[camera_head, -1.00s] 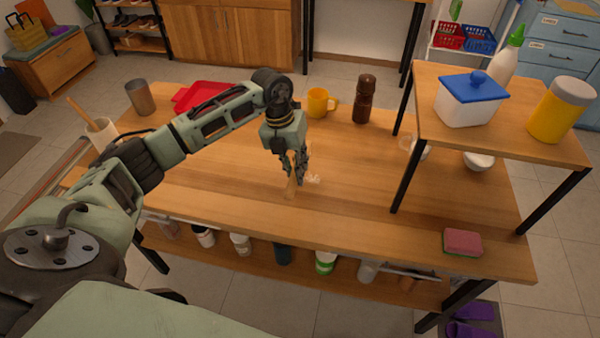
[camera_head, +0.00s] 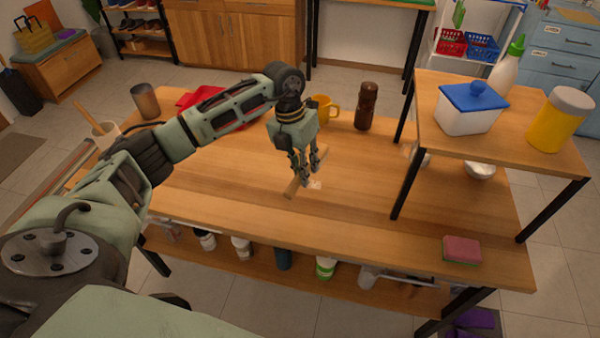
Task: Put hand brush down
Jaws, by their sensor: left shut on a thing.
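The hand brush (camera_head: 293,187) has a light wooden handle and sits low over the middle of the wooden table (camera_head: 215,180). Pale bristles (camera_head: 315,185) show at its right side. My left gripper (camera_head: 306,172) points down from above and is shut on the brush, with its fingers covering part of it. I cannot tell for sure whether the brush touches the table top. My right gripper is not in view.
Behind the gripper stand a yellow mug (camera_head: 324,108), a brown grinder (camera_head: 366,106) and a red tray (camera_head: 205,97). A raised shelf (camera_head: 430,130) with a blue-lidded container (camera_head: 468,108) stands at right. A pink sponge (camera_head: 462,249) lies front right. The table's front middle is clear.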

